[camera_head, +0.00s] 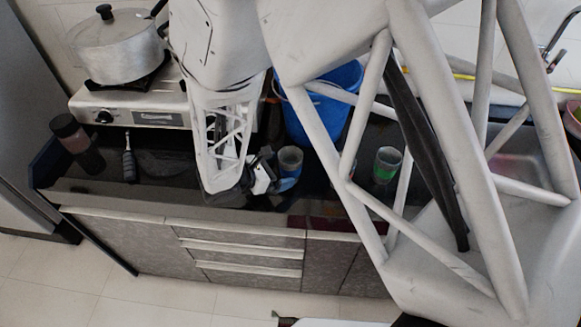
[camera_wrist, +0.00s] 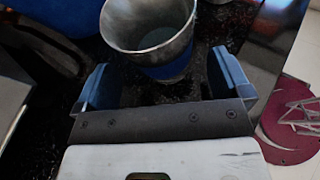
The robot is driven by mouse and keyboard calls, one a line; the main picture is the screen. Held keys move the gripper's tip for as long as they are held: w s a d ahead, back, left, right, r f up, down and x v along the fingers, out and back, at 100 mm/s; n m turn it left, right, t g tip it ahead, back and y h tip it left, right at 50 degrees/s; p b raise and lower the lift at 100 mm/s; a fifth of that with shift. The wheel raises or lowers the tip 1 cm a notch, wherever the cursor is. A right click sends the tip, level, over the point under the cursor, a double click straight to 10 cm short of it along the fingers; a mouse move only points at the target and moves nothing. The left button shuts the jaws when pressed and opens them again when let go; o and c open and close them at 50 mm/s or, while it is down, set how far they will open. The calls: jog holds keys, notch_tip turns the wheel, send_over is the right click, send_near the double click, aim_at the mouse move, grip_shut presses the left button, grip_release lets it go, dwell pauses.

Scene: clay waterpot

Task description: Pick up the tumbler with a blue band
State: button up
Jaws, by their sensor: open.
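The tumbler with a blue band (camera_head: 290,161) stands on the dark counter, just beyond my gripper (camera_head: 267,180) in the head view. In the wrist view the tumbler (camera_wrist: 148,28) is a grey metal cup with a blue band low on its side, seen from above into its open mouth. My gripper (camera_wrist: 162,85) is open, with its two blue fingers apart. The tumbler is ahead of and between the lines of the fingers, and the gripper appears empty. Whether a finger touches the tumbler cannot be told.
A second tumbler with a green band (camera_head: 386,165) stands to the right. A blue bucket (camera_head: 335,100) is behind the tumbler. A stove (camera_head: 135,108) with a pot (camera_head: 118,48) is at the left, near a dark jar (camera_head: 75,138). The counter's front edge is close.

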aim_at(290, 157)
jog(key=shift+x, duration=1.6)
jog(key=shift+c, duration=0.4)
jog(key=c, duration=0.9)
